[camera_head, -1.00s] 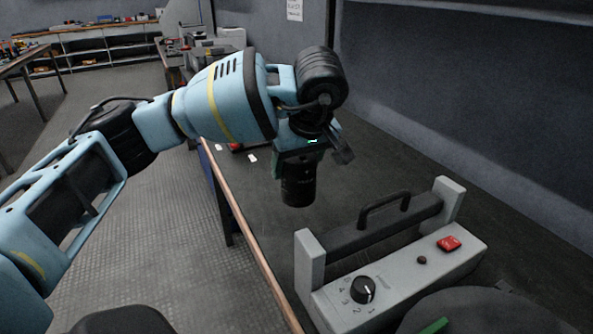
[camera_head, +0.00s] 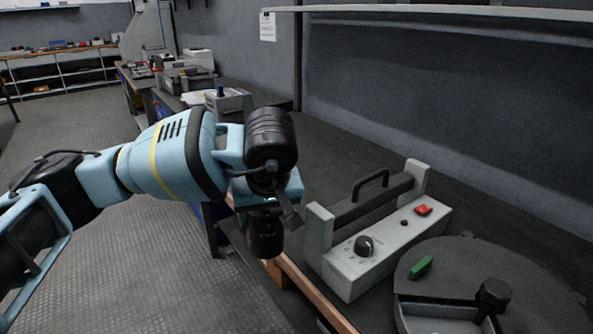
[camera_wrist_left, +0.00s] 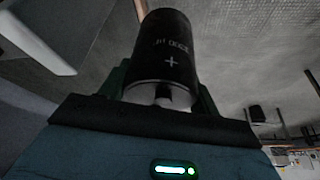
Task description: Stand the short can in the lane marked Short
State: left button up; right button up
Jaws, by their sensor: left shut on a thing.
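My left gripper (camera_head: 266,208) is shut on a black cylindrical can (camera_head: 266,238). In the head view the can hangs upright below the gripper, over the wooden front edge of the bench. In the left wrist view the can (camera_wrist_left: 165,50) shows white lettering and a plus sign, and sits between the fingers. I cannot tell from the frames whether it is short or tall. No lane marked Short is readable in either view. My right gripper is not in view.
A grey device (camera_head: 385,245) with a handle, black knob and red switch stands on the bench, right of the can. A dark round platform (camera_head: 520,275) bears a green block (camera_head: 420,267), a black knob (camera_head: 493,293) and a grey tray (camera_head: 440,327).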

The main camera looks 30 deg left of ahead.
pick_arm(q)
jog(key=s+d+f+m+t+h, duration=0.1)
jog(key=s+d+f+m+h, duration=0.2)
jog(key=s+d+f+m, duration=0.4)
jog(key=s+d+m, duration=0.2)
jog(key=d, duration=0.1)
jog(key=shift+s+d+f+m+t+h, duration=0.2)
jog(key=shift+f+m+t+h, duration=0.1)
jog(key=shift+t, duration=0.1)
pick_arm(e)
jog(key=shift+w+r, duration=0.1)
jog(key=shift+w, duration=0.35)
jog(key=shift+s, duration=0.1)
